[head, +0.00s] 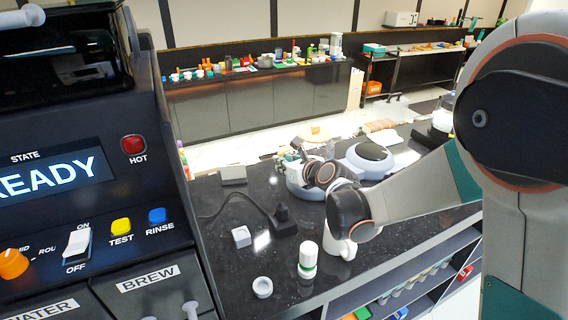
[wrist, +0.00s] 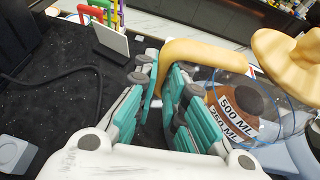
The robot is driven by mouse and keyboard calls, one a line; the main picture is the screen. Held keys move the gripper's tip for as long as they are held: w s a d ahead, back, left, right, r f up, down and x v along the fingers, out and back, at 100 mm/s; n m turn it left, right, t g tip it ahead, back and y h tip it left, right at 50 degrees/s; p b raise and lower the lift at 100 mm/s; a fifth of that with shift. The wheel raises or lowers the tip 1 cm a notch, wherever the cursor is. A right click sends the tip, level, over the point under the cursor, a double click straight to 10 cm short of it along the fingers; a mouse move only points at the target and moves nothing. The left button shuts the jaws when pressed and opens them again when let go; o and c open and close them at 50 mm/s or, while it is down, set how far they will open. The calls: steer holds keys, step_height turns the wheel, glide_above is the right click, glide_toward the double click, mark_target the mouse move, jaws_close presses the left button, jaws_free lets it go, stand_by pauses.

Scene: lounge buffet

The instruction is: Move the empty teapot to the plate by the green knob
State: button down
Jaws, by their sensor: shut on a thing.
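My gripper (wrist: 165,90) is shut on the tan handle (wrist: 205,55) of a clear glass teapot (wrist: 275,122). The teapot has "500 ML" and "250 ML" labels, and a brown patch shows through its glass; I cannot tell if that is liquid. Its tan lid (wrist: 298,65) is at the right of the wrist view. In the head view my gripper (head: 295,158) partly hides the teapot, which is at or above a pale round plate unit (head: 300,188). Another pale unit with a black round plate (head: 371,152) stands bare to its right. Another glass pot (head: 446,108) stands farther right. I see no green knob.
The coffee machine (head: 75,170) fills the left. A tilted white card (wrist: 110,40) stands near my gripper.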

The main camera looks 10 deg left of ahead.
steer(key=shift+f+b, duration=0.5)
stand_by(0.4)
steer(key=c, duration=1.6)
jaws_free()
steer(key=v, duration=1.2)
